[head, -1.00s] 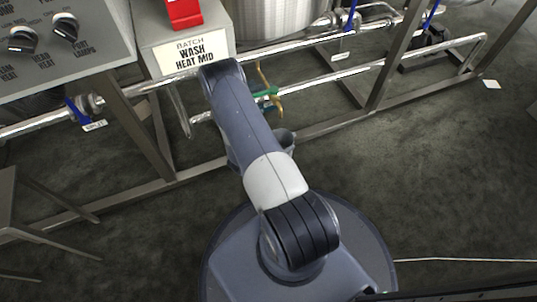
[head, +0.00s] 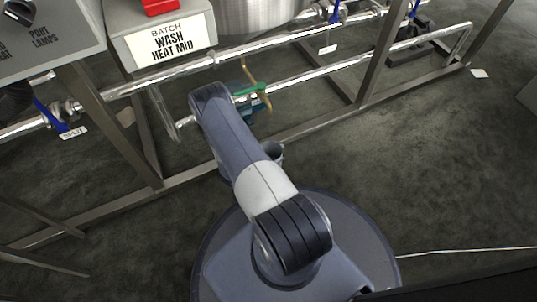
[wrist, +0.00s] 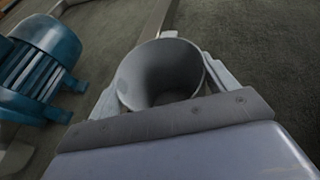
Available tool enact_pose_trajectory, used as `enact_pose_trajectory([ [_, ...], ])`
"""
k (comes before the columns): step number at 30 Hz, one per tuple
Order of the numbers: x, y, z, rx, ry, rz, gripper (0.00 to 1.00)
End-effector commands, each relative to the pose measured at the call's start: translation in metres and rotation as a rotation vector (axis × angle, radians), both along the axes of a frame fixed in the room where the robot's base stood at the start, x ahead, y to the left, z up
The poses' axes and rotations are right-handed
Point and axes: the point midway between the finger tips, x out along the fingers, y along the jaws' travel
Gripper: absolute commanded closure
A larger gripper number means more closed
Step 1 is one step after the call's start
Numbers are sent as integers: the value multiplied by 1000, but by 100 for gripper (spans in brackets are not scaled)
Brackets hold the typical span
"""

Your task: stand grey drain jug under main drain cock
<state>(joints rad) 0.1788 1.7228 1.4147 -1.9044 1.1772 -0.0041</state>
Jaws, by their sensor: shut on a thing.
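The grey drain jug (wrist: 158,72) is between the fingers of my gripper (wrist: 163,82) in the wrist view, its open mouth facing the camera and looking empty. My gripper is shut on it. In the head view only a small part of the jug (head: 273,152) shows beside my arm, over the floor in front of the lower frame rail. The jug's base is hidden.
A teal finned motor (wrist: 42,62) lies left of the jug in the wrist view. Steel pipes (head: 310,77) and a low frame rail (head: 320,124) cross behind my arm. A blue-handled valve (head: 52,114) is at left. The floor at right is mostly clear.

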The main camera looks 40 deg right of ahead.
Motion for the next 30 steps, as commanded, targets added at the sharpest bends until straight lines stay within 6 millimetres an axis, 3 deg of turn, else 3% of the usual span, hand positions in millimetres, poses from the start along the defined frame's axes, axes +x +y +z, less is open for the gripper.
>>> enact_pose_trajectory([
  [5,0,0,-3,0,1,0,59],
  [6,0,0,-2,0,1,0,16],
  [12,0,0,-2,0,0,0,0],
  [22,0,2,3,0,0,1,0],
  [30,-6,42,22,1,2,6,0],
])
